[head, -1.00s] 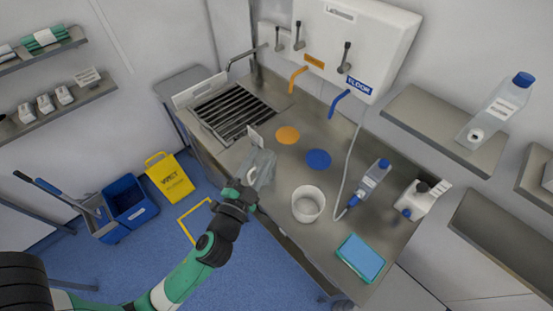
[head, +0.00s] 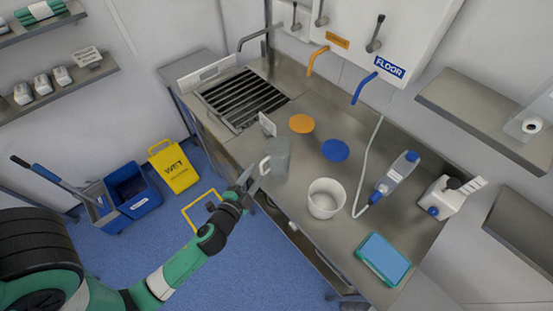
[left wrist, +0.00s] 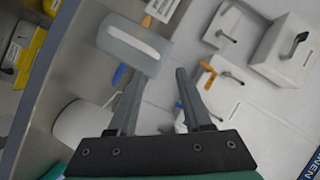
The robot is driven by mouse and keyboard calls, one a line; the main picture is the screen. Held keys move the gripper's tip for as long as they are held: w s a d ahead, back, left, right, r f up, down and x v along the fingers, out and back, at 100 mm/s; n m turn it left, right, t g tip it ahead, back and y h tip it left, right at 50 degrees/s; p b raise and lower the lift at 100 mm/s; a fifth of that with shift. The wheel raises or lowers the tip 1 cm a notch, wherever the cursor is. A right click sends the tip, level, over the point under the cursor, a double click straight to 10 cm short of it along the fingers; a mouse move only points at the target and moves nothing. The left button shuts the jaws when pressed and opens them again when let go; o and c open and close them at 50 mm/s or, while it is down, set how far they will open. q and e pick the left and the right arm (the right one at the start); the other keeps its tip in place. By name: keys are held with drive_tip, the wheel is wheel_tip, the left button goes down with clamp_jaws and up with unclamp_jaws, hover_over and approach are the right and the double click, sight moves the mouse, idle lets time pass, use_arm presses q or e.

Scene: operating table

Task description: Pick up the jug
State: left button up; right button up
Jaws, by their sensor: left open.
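The jug (head: 277,162) is a clear greyish container with a handle on its left side. It stands upright on the steel counter near its front edge. My left gripper (head: 250,178) is just left of and below the jug in the head view, with its fingers apart and nothing between them. In the left wrist view the jug (left wrist: 128,48) lies beyond the fingertips, up and to the left of the open left gripper (left wrist: 156,82). I cannot tell the exact gap between them. My right gripper is not in view.
A white bucket (head: 325,198), an orange disc (head: 302,124) and a blue disc (head: 335,150) are on the counter (head: 285,205) near the jug. A small white card (head: 267,124) stands behind it. Bottles and a blue-green box (head: 384,259) are farther right.

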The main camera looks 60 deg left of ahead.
sight(265, 161)
use_arm(q)
drive_tip(key=x, duration=0.7)
drive_tip(key=shift+s+f, duration=0.1)
drive_tip(key=shift+f, duration=0.15)
clamp_jaws()
idle(1.1)
